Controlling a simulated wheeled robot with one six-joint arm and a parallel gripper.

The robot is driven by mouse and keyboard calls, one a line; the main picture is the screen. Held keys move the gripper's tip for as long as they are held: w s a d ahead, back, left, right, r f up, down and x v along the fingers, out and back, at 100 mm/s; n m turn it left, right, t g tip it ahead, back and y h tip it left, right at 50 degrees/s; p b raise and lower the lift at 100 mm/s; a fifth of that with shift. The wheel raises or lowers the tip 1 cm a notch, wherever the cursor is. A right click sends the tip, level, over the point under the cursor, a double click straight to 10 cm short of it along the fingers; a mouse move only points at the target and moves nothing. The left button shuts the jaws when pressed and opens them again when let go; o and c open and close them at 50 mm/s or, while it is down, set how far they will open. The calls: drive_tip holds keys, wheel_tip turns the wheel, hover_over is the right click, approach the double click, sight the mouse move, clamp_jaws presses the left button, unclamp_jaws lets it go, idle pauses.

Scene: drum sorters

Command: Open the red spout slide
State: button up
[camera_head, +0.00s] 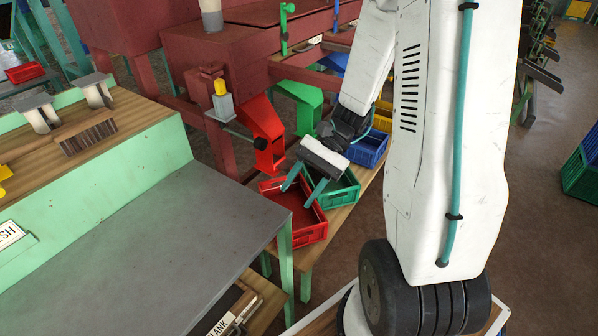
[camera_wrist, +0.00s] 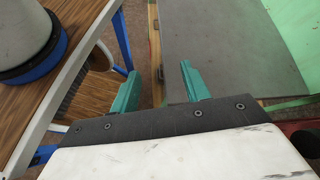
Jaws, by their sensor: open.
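The red spout (camera_head: 262,120) hangs from the red machine in the middle of the head view, above a red crate. A dark rod with a small black knob (camera_head: 261,143) crosses its front; I cannot tell how far its slide is open. My gripper (camera_head: 298,196) is below and right of the spout, over the crates, apart from the spout. Its two teal fingers are spread and empty. In the wrist view my gripper (camera_wrist: 158,72) shows nothing between the fingers. I cannot make out the spout there.
A red crate (camera_head: 306,232) and a green crate (camera_head: 345,193) stand below my gripper, with a blue crate (camera_head: 368,151) behind. A green spout (camera_head: 303,98) is right of the red one. A grey-topped bench (camera_head: 150,240) fills the left foreground.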

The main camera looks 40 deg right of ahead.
drive_tip(key=w+d+f+m+t+h, duration=0.3)
drive_tip(key=w+d+f+m+t, duration=0.4)
drive_tip(key=d+f+m+t, duration=0.25)
drive_tip(key=w+d+f+m+t+h, duration=0.2)
drive_tip(key=w+d+f+m+t, duration=0.5)
drive_tip(key=d+f+m+t, duration=0.3)
drive_tip(key=x, duration=0.8)
drive_tip(key=shift+w+a+f+m, duration=0.2)
drive_tip(key=shift+a+f+m, duration=0.1)
drive_tip(key=shift+f+m, duration=0.15)
